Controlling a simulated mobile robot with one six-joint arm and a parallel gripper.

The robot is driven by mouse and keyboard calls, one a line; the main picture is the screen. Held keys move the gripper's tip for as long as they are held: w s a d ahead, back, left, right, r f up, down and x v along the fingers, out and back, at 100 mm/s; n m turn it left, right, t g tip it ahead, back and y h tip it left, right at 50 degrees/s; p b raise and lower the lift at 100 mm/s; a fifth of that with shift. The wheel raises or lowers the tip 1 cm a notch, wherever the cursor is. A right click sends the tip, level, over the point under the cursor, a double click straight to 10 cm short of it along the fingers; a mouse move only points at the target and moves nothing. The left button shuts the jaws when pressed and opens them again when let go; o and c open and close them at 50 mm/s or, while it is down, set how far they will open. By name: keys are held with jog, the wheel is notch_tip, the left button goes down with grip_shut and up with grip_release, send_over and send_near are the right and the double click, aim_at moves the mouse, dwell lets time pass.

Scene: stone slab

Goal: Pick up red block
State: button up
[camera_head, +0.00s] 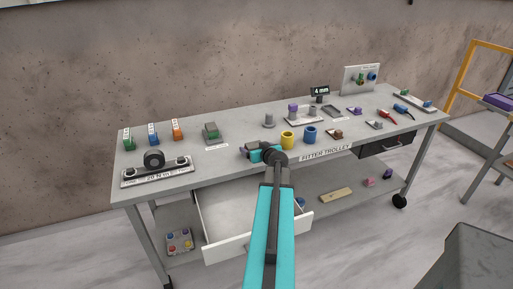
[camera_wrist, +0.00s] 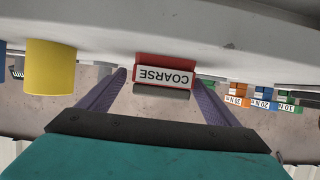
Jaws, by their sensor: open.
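In the wrist view, which is upside down, a red block (camera_wrist: 166,59) with a white label reading COARSE and a dark grey part is on the grey bench top (camera_wrist: 225,40). My gripper (camera_wrist: 161,78) is open, with its two purple fingers on either side of the block. A gap shows on each side, and the block does not look gripped. In the head view, my gripper (camera_head: 250,151) is low at the front edge of the bench top (camera_head: 235,115). I cannot make out the red block there; my gripper seems to hide it.
A yellow cup (camera_head: 288,141) and a blue cup (camera_head: 310,134) stand close to the right of my gripper. A green-and-grey block (camera_head: 211,131) stands to the left. An open drawer (camera_head: 255,240) juts out below. Bench space behind my gripper is fairly clear.

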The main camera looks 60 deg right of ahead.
aim_at(252, 145)
jog(key=shift+r+p+x, duration=0.25)
jog(key=shift+p+x, duration=0.5)
jog(key=shift+x, duration=0.4)
jog(key=shift+p+x, duration=0.35)
jog(key=shift+x, duration=0.75)
jog(key=shift+a+f, duration=0.1)
jog(key=c, duration=1.3)
